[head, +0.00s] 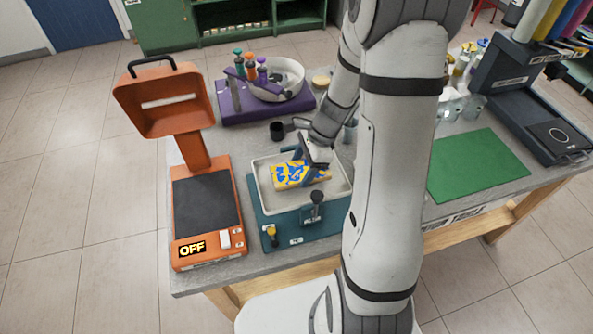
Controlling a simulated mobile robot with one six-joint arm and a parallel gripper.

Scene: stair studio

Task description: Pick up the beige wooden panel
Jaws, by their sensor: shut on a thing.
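A flat rectangular panel (290,177) with a yellow, blue and white marbled pattern is at the white tray (262,193) on the teal base. I see no plain beige face on it; its underside is hidden. My gripper (305,162) reaches down over the tray from the right and is shut on the marbled panel. Whether the panel touches the tray floor I cannot tell.
The tray's front has a dark knob (316,198) and a small yellow knob (271,232). An orange machine (207,215) reading OFF stands left. A green mat (475,165) is clear on the right.

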